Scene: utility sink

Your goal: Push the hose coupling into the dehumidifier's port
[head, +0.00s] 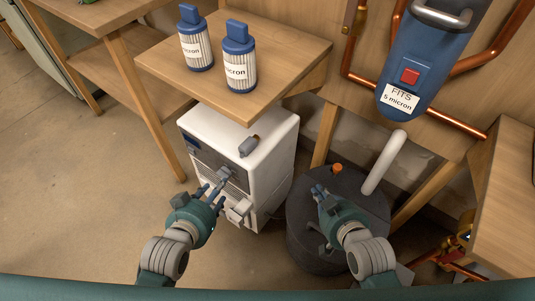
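The dehumidifier (265,160) is a white box with a dark front panel, standing on the floor under the wooden shelf. My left gripper (212,192) is in front of the dark panel. A grey piece (227,175) shows just beyond its fingertips; I cannot tell whether it is held. A white block (239,211) juts from the lower front; I cannot make out the port. My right gripper (317,207) has its fingers apart, over the dark round tank.
The dark grey tank (300,235) stands right of the dehumidifier, with an orange cap (337,169) and a white pipe (384,162). Two blue-capped filter cartridges stand on the shelf (265,90). A blue housing (425,60) and copper pipes are at upper right. Floor at left is clear.

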